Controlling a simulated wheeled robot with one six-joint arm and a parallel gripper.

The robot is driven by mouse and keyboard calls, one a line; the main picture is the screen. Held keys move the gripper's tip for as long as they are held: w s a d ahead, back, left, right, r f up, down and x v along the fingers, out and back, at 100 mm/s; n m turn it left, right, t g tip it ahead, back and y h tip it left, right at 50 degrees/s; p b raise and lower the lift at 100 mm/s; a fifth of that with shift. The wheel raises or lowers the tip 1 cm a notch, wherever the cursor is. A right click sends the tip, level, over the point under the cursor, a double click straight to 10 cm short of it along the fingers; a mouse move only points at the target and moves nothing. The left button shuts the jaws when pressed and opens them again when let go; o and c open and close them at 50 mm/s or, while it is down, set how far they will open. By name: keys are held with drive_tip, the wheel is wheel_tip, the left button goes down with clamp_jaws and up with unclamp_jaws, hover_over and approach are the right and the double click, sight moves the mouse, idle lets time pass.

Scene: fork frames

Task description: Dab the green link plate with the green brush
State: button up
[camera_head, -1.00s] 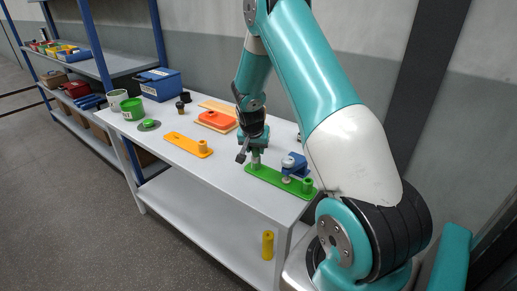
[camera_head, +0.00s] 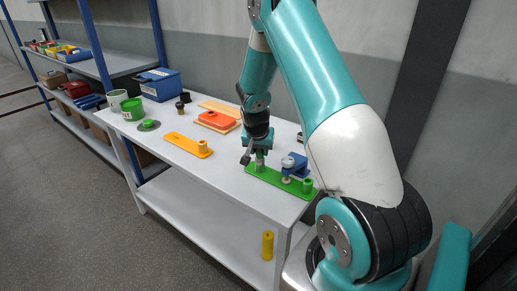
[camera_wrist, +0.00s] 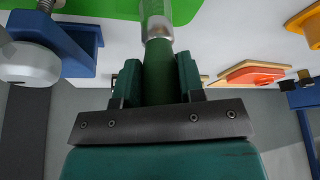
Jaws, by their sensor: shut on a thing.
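The green link plate (camera_head: 275,182) lies along the right front part of the white table, with a raised round boss at its right end. The green brush (camera_wrist: 158,75) is clamped between the two fingers of my gripper (camera_wrist: 158,82), which also shows in the head view (camera_head: 259,147). The brush points down over the plate's left part. In the wrist view its pale ferrule and green tip overlap the green plate (camera_wrist: 85,8). I cannot tell whether the tip touches the plate or is just above it.
An orange link plate (camera_head: 186,143) and a red-orange part (camera_head: 215,121) lie left.

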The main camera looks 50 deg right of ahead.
drive_tip(key=shift+w, duration=0.1)
drive_tip(key=shift+w+a, duration=0.1)
drive_tip(key=shift+w, duration=0.7)
drive_tip(key=shift+s, duration=0.9)
drive_tip(key=shift+w, duration=0.15)
drive_tip(key=shift+w, duration=0.8)
drive_tip(key=shift+s, duration=0.15)
drive_tip(key=shift+s+f+b, duration=0.15)
drive_tip(key=shift+s+b, duration=0.2)
drive_tip(key=shift+s, duration=0.5)
